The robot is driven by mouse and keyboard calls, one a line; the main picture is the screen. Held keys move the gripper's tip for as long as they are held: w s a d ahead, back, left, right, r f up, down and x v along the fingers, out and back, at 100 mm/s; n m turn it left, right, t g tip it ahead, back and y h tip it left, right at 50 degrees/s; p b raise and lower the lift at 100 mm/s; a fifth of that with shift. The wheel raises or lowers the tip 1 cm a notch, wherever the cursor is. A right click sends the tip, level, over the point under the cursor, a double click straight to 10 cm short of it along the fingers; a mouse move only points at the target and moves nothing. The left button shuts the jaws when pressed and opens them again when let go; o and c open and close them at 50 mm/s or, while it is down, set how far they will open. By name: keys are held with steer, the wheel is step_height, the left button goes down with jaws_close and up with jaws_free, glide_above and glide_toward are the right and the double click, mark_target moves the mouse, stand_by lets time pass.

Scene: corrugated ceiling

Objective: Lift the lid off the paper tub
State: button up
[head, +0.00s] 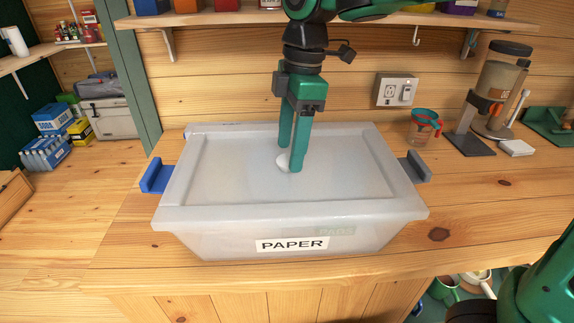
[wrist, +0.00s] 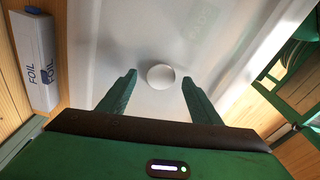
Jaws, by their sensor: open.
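The paper tub (head: 230,240) is a translucent grey bin with a "PAPER" label on its front, standing on the wooden counter. Its pale lid (head: 235,185) sits on top, with a small round white knob (head: 283,162) at the middle. My gripper (head: 290,160) points down over the lid, its green fingers at the knob and open. In the wrist view the knob (wrist: 160,77) lies between and a little beyond the two fingertips, touching neither in that view. The near finger partly hides the knob in the head view.
A blue handle (head: 156,177) and a grey handle (head: 415,166) stick out at the tub's sides. A foil box (wrist: 36,60) lies beside the tub. A measuring cup (head: 424,127) and a dispenser (head: 495,95) stand at right. A shelf (head: 215,17) runs above.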

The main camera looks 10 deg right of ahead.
steer(key=shift+a+f, duration=0.15)
steer(key=shift+f, duration=0.75)
steer(key=c, duration=1.2)
steer(key=shift+r, duration=0.1)
steer(key=shift+c, duration=0.2)
